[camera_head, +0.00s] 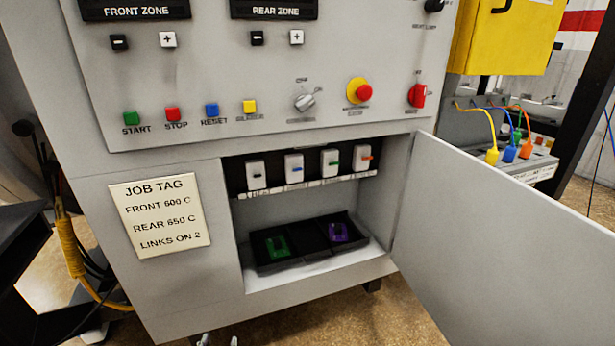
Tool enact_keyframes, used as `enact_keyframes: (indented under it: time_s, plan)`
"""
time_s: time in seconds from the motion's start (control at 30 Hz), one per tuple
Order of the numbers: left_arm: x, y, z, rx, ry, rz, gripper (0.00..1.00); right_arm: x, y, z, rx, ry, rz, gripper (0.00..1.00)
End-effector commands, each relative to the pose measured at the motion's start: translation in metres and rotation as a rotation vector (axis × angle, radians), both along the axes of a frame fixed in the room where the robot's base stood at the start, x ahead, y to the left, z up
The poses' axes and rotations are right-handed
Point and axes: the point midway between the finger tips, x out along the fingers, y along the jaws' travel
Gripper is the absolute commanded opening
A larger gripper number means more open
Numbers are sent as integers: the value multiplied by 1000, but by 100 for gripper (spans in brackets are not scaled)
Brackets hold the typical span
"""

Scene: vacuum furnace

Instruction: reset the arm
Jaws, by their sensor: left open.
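My left gripper (218,341) barely shows at the bottom edge of the head view. Only two pale fingertips are visible, set apart with nothing seen between them. The rest of this gripper is cut off by the frame. My right gripper is not in view.
The cabinet door (490,235) stands open to the right. Inside are several white switches (294,167) and a black tray (290,262) with green (277,245) and purple (340,233) pieces. A job tag (160,215) and control buttons (212,110) are on the front.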

Motion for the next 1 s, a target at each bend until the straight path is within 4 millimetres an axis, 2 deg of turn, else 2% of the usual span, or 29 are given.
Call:
enact_keyframes:
  time_s: [0.03, 0.07, 0.1, 0.17, 0.23, 0.27, 0.3, 0.4, 0.5, 0.6, 0.67, 1.0]
  plan:
    - [-23, 6, -10, 3, 157, 14, 64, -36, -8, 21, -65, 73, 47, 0]
    - [-40, 9, -32, 5, 252, 23, 64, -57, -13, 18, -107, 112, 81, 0]
    - [-66, 13, -58, 7, 375, 33, 64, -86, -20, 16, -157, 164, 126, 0]
    - [-110, 19, -90, 10, 551, 49, 64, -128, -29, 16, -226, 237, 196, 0]
    - [-167, 24, -118, 15, 743, 66, 64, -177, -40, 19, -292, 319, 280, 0]
    - [-192, 26, -126, 16, 820, 73, 64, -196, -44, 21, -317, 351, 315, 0]
    - [-226, 29, -135, 18, 916, 82, 64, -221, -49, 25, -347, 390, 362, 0]
    - [-300, 33, -147, 21, 1118, 99, 64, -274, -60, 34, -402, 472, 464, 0]
    - [-354, 35, -150, 25, 1256, 111, 64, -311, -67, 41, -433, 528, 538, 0]
    - [-384, 37, -151, 26, 1332, 117, 64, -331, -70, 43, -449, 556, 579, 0]
    - [-392, 37, -152, 27, 1353, 119, 64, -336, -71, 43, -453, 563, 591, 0]
    - [-396, 37, -154, 27, 1361, 120, 64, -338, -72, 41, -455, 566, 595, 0]
